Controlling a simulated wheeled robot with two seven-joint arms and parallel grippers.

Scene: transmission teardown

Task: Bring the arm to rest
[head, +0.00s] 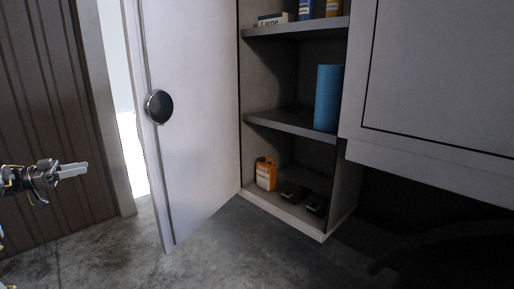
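My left gripper (72,170) is at the left edge of the head view, raised above the floor and pointing right. Its pale fingers look close together, but at this size I cannot tell whether they are shut. I see nothing hanging from it. It is apart from the white cabinet door (200,110), which stands open to its right. My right gripper is not in view.
The open cabinet has shelves (290,122) holding a blue cylinder (327,97), an orange container (265,174), dark items (315,204) and a white box (272,19). The door's round knob (158,107) faces left. Grey floor (235,250) in front is clear. A dark shape fills the lower right.

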